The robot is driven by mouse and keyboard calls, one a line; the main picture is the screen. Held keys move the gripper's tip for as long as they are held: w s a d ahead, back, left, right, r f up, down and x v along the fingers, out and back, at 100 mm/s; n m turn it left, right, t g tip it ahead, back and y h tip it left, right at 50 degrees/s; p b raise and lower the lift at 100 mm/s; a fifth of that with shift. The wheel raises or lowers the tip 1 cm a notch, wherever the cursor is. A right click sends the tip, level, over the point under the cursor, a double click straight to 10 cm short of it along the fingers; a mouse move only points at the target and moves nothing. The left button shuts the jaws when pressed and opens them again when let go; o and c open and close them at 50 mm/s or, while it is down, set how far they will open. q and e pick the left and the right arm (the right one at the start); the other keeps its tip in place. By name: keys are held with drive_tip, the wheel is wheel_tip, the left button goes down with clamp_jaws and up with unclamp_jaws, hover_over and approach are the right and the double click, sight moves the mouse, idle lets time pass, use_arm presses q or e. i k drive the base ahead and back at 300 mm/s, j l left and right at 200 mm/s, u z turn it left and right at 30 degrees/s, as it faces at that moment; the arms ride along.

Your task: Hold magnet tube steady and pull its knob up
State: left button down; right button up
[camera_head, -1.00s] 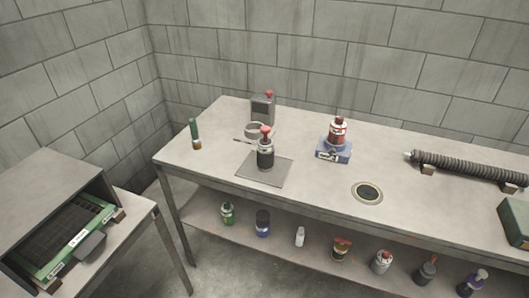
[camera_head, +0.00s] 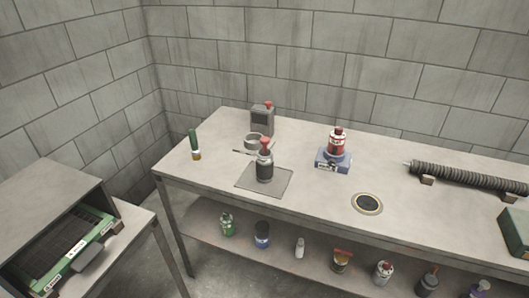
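A dark cylindrical tube with a red knob (camera_head: 265,144) stands upright on a thin grey plate on the table; its dark body (camera_head: 265,168) rests near the plate's middle. I take this to be the magnet tube, though a ribbed dark mesh tube (camera_head: 468,178) also lies on small brown supports at the table's right. A grey box with a red knob (camera_head: 262,120) stands behind the upright tube. Neither of my grippers is in view, and nothing touches these objects.
A red canister (camera_head: 337,141) sits on a blue base. A ring disc (camera_head: 367,203) lies near the front edge, and a green-handled tool (camera_head: 195,143) stands at left. Several bottles stand on the lower shelf. A cabinet with a green tray (camera_head: 75,250) is at lower left.

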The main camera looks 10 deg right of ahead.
sight(264, 141)
drive_tip(key=i+j+z, duration=0.95)
drive_tip(key=j+z, duration=0.15)
drive_tip(key=k+l, duration=0.1)
drive_tip(key=k, duration=0.35)
